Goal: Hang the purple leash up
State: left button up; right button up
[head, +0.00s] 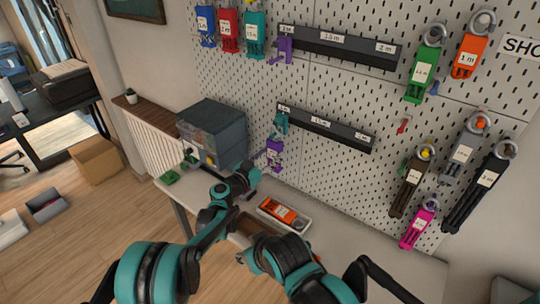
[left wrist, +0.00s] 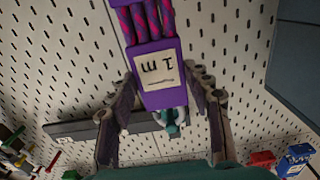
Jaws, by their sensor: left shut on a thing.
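The purple leash (head: 274,154) is in front of the pegboard, below the left end of the lower black rail (head: 325,128). My left gripper (head: 263,166) is shut on it. A purple piece (head: 283,50) sits under the upper rail (head: 340,48). My right arm shows at the bottom; its fingertips are not clear.
Blue (head: 206,26), red (head: 228,30) and teal (head: 255,34) leashes hang at the upper left. Green (head: 422,72), orange (head: 469,57), brown, grey, black and pink (head: 418,226) ones hang at right. A drawer box (head: 213,132) and a tray (head: 296,222) stand on the bench.

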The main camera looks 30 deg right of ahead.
pick_arm(q)
jog(key=shift+f, duration=0.25)
dwell(0.6)
jog(key=o, duration=1.6)
jog(key=b+v, duration=0.1)
jog(key=v, duration=0.5)
jog(key=shift+a+r, duration=0.1)
